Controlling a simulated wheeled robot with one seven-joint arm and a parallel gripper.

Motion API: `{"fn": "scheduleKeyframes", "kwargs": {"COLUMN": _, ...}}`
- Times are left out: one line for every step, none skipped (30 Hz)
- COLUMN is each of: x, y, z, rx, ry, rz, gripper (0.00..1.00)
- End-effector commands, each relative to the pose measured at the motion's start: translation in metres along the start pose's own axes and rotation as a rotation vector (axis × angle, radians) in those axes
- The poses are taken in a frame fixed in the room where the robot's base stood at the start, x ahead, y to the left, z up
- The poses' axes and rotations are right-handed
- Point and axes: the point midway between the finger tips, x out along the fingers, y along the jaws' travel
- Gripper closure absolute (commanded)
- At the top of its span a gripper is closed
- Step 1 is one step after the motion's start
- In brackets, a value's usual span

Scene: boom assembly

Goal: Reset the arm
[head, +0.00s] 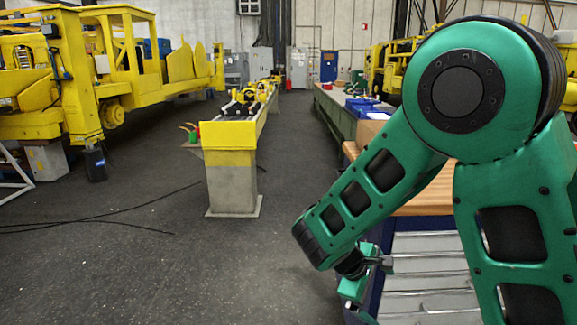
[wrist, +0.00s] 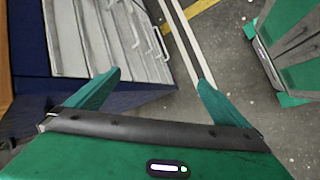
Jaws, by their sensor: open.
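My green arm fills the right side of the head view, bent at a large round joint, with its forearm sloping down to the left. My gripper (head: 368,268) hangs low in front of the grey drawers of a workbench cabinet (head: 430,272). In the wrist view my gripper (wrist: 158,85) has its two green fingers spread wide apart. Nothing is between the fingers; behind them are the drawer fronts (wrist: 110,40) and the floor. The gripper is partly hidden in the head view by its own wrist.
The workbench's wooden top (head: 425,203) is close beside my arm. A yellow boom on a grey post (head: 232,185) stands at centre. A yellow vehicle (head: 110,60) is at left. Black cables (head: 95,225) lie on the floor. Open floor (head: 160,270) spreads at front left.

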Motion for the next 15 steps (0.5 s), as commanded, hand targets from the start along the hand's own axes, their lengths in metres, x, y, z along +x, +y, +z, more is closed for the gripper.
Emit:
{"fn": "scheduleKeyframes", "kwargs": {"x": 0.002, "y": 0.005, "z": 0.011, "rx": 0.038, "ry": -0.004, "rz": -0.018, "gripper": 0.00}}
{"fn": "scheduleKeyframes", "kwargs": {"x": 0.002, "y": 0.008, "z": 0.017, "rx": 0.058, "ry": -0.008, "rz": -0.030, "gripper": 0.00}}
{"fn": "scheduleKeyframes", "kwargs": {"x": 0.003, "y": 0.010, "z": 0.025, "rx": 0.088, "ry": -0.011, "rz": -0.048, "gripper": 0.00}}
{"fn": "scheduleKeyframes", "kwargs": {"x": 0.004, "y": 0.013, "z": 0.032, "rx": 0.114, "ry": -0.013, "rz": -0.062, "gripper": 0.00}}
{"fn": "scheduleKeyframes", "kwargs": {"x": 0.004, "y": 0.015, "z": 0.039, "rx": 0.138, "ry": -0.016, "rz": -0.075, "gripper": 0.00}}
{"fn": "scheduleKeyframes", "kwargs": {"x": 0.005, "y": 0.018, "z": 0.049, "rx": 0.177, "ry": -0.020, "rz": -0.096, "gripper": 0.00}}
{"fn": "scheduleKeyframes", "kwargs": {"x": 0.005, "y": 0.020, "z": 0.058, "rx": 0.208, "ry": -0.023, "rz": -0.114, "gripper": 0.00}}
{"fn": "scheduleKeyframes", "kwargs": {"x": 0.005, "y": 0.022, "z": 0.067, "rx": 0.241, "ry": -0.027, "rz": -0.131, "gripper": 0.00}}
{"fn": "scheduleKeyframes", "kwargs": {"x": 0.006, "y": 0.024, "z": 0.081, "rx": 0.292, "ry": -0.032, "rz": -0.159, "gripper": 0.00}}
{"fn": "scheduleKeyframes", "kwargs": {"x": 0.006, "y": 0.027, "z": 0.093, "rx": 0.335, "ry": -0.036, "rz": -0.180, "gripper": 0.00}}
{"fn": "scheduleKeyframes", "kwargs": {"x": 0.006, "y": 0.028, "z": 0.105, "rx": 0.378, "ry": -0.041, "rz": -0.204, "gripper": 0.00}}
{"fn": "scheduleKeyframes", "kwargs": {"x": 0.006, "y": 0.029, "z": 0.121, "rx": 0.439, "ry": -0.047, "rz": -0.235, "gripper": 0.00}}
{"fn": "scheduleKeyframes", "kwargs": {"x": 0.005, "y": 0.029, "z": 0.133, "rx": 0.484, "ry": -0.052, "rz": -0.259, "gripper": 0.00}}
{"fn": "scheduleKeyframes", "kwargs": {"x": 0.004, "y": 0.029, "z": 0.145, "rx": 0.527, "ry": -0.056, "rz": -0.281, "gripper": 0.00}}
{"fn": "scheduleKeyframes", "kwargs": {"x": 0.003, "y": 0.028, "z": 0.160, "rx": 0.585, "ry": -0.062, "rz": -0.312, "gripper": 0.00}}
